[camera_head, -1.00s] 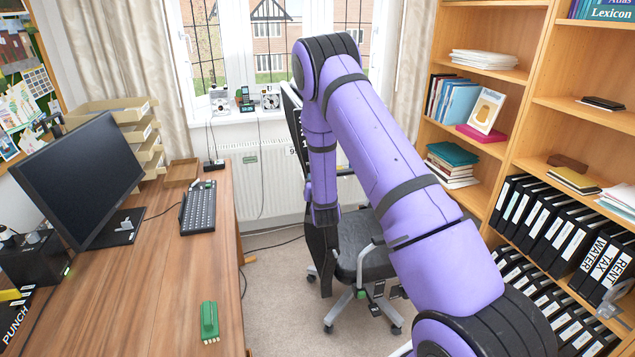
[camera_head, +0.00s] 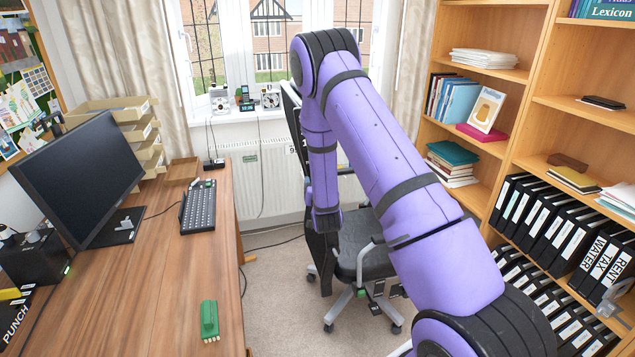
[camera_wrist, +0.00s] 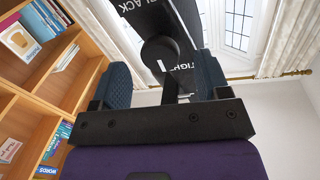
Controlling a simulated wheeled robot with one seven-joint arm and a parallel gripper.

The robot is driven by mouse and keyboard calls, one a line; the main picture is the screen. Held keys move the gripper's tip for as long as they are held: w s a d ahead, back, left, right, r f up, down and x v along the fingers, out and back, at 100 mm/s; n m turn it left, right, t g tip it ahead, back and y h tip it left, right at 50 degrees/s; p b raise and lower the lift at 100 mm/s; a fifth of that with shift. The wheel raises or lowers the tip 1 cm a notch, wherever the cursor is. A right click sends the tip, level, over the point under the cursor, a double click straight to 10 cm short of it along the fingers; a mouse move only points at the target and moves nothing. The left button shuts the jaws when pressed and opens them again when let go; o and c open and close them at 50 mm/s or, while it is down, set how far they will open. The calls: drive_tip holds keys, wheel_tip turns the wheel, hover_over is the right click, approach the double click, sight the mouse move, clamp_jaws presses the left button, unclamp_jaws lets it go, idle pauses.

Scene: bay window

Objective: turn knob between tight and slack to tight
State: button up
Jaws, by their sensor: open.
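In the wrist view a round black knob (camera_wrist: 159,48) sits on a dark panel (camera_wrist: 176,22) with white lettering. The lettering ends in "LACK" above the knob, and part of "TIGHT" shows at its lower right. A short white mark shows at the knob's lower edge, close to the "TIGHT" lettering. My gripper (camera_wrist: 162,72) is open, with one blue-grey finger left of the knob and one right of it. I cannot tell whether either finger touches it. In the head view the knob cannot be made out; my arm reaches down beside a black office chair (camera_head: 368,247).
A wooden desk (camera_head: 165,275) with a monitor (camera_head: 80,180), a keyboard (camera_head: 198,207) and a green object (camera_head: 209,320) stands at left. A bookcase (camera_head: 535,90) fills the right side. A radiator (camera_head: 265,180) is under the window. Carpet shows between desk and chair.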

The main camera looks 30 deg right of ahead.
drive_tip(key=v, duration=0.8)
drive_tip(key=shift+r, duration=0.15)
drive_tip(key=s+a+r+n+g+y, duration=0.1)
drive_tip(key=s+a+r+g+y, duration=0.15)
drive_tip(key=r, duration=0.45)
drive_tip(key=s+a+r+g+y, duration=0.1)
drive_tip(key=a+r, duration=0.2)
drive_tip(key=r, duration=0.4)
drive_tip(key=s+a+r+n+g+y, duration=0.1)
drive_tip(key=a+r+g+y, duration=0.15)
drive_tip(key=r, duration=0.45)
drive_tip(key=s+a+r+n+g, duration=0.1)
drive_tip(key=s+a+r, duration=0.1)
drive_tip(key=s, duration=0.8)
drive_tip(key=s+a+r+n+g+y, duration=0.1)
drive_tip(key=s+r, duration=0.4)
drive_tip(key=s, duration=0.5)
drive_tip(key=s+a+r+n+g, duration=0.2)
drive_tip(key=s+r+n+g, duration=0.1)
drive_tip(key=s, duration=0.7)
drive_tip(key=shift+s+a+r+y, duration=0.25)
drive_tip(key=shift+s+a+y, duration=0.05)
drive_tip(key=shift+s, duration=0.05)
